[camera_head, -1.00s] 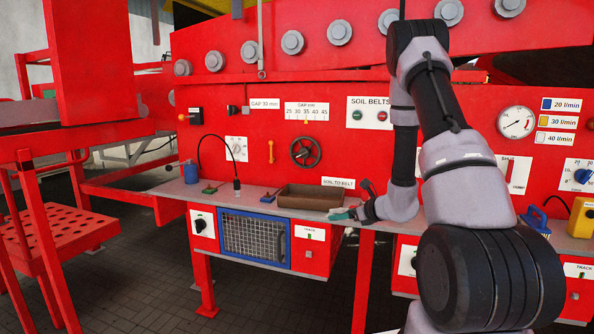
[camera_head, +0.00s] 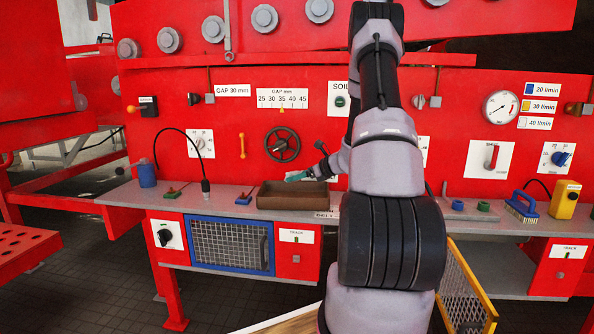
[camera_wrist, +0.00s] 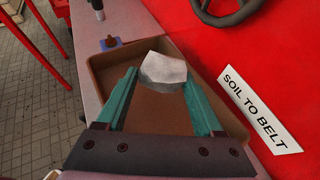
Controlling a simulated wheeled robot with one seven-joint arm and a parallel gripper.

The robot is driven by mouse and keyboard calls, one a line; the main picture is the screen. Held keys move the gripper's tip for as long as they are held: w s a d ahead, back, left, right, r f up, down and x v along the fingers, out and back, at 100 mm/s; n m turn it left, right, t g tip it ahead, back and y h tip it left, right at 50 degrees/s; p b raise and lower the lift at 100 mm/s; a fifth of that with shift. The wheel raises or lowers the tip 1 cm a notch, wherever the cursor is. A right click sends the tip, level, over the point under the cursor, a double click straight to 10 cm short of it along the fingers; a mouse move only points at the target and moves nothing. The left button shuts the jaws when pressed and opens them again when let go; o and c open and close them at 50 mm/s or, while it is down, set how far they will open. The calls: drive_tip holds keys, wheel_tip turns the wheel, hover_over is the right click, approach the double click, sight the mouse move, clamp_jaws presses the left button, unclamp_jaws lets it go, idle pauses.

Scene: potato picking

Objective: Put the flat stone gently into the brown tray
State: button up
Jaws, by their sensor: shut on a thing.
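In the wrist view, a pale grey stone (camera_wrist: 163,70) sits between the tips of my gripper's (camera_wrist: 163,80) teal fingers. The gripper is shut on it. The stone appears over the brown tray (camera_wrist: 236,128), whose inside shows below and around it. In the head view, the brown tray (camera_head: 290,203) stands on the grey shelf. My gripper (camera_head: 298,176) is just above the tray's back part, reaching in from the right. The stone cannot be made out in the head view.
The red panel with a handwheel (camera_head: 282,145) rises close behind the tray. A blue-based switch (camera_head: 244,198) and a hanging black cable (camera_head: 205,186) are left of the tray. A blue bottle (camera_head: 146,174) stands farther left. A brush (camera_head: 522,207) lies far right.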

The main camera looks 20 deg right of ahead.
drive_tip(key=shift+d+f, duration=0.1)
drive_tip(key=shift+f, duration=0.65)
drive_tip(key=shift+s, duration=0.1)
drive_tip(key=o, duration=1.5)
drive_tip(key=shift+o, duration=0.2)
drive_tip(key=v, duration=1)
drive_tip(key=shift+s+r, duration=0.15)
drive_tip(key=shift+s, duration=0.2)
drive_tip(key=shift+d, duration=0.1)
